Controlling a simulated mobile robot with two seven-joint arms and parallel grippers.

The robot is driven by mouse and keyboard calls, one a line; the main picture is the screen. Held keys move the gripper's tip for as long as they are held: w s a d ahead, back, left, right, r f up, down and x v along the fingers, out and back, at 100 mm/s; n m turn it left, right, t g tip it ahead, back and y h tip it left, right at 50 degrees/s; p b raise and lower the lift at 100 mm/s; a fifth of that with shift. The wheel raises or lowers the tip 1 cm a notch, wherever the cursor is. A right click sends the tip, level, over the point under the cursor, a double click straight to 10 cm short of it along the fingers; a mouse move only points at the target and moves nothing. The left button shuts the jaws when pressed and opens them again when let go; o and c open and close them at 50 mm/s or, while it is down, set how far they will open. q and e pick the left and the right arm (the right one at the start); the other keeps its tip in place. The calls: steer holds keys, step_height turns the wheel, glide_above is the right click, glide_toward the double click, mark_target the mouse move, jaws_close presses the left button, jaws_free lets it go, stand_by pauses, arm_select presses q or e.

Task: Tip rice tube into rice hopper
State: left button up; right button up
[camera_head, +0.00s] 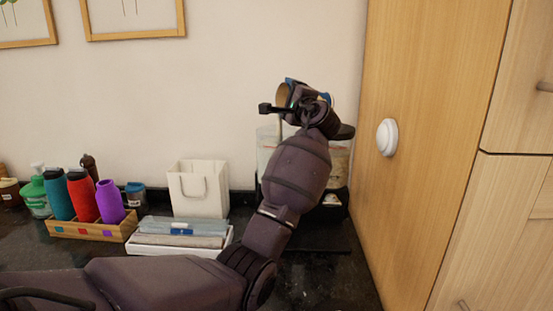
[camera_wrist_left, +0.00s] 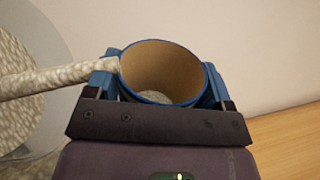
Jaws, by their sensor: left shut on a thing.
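My left gripper (camera_head: 303,98) is shut around the rice tube (camera_head: 284,95), high in front of the back wall. In the left wrist view, the gripper (camera_wrist_left: 160,84) has blue fingers on both sides of the tube (camera_wrist_left: 160,62), which has a blue rim and brown inside. Some pale rice shows deep in it. A stream of rice (camera_wrist_left: 60,77) runs from its lip to the left, towards a bed of rice (camera_wrist_left: 22,62). In the head view the tube is tipped above the clear rice hopper (camera_head: 267,148), partly hidden by my arm. My right gripper is out of view.
A tall wooden cabinet (camera_head: 425,130) with a round white knob (camera_head: 387,137) stands close on the right. A white tray (camera_head: 180,248), a white bag-like holder (camera_head: 198,190) and a wooden rack (camera_head: 92,228) of coloured bottles stand left. Dark counter (camera_head: 325,285) shows bare at front.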

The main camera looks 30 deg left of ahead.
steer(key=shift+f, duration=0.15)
arm_select(q)
steer(key=shift+f+n+b, duration=0.4)
steer(key=shift+n, duration=0.1)
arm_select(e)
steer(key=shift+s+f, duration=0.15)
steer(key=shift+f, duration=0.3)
arm_select(q)
steer(key=shift+s, duration=0.1)
step_height(320, 180, up, 2)
steer(key=m+p, duration=0.1)
steer(key=p, duration=0.2)
steer(key=shift+r, duration=0.15)
steer(key=shift+d+r+m+p, duration=0.1)
steer(key=shift+r+m+p, duration=0.4)
steer(key=shift+p, duration=0.65)
steer(key=shift+r+p, duration=0.2)
steer(key=shift+p, duration=0.3)
steer(key=shift+w+r+m+p, duration=0.15)
steer(key=shift+w+m+p, duration=0.1)
steer(key=shift+m+p, duration=0.45)
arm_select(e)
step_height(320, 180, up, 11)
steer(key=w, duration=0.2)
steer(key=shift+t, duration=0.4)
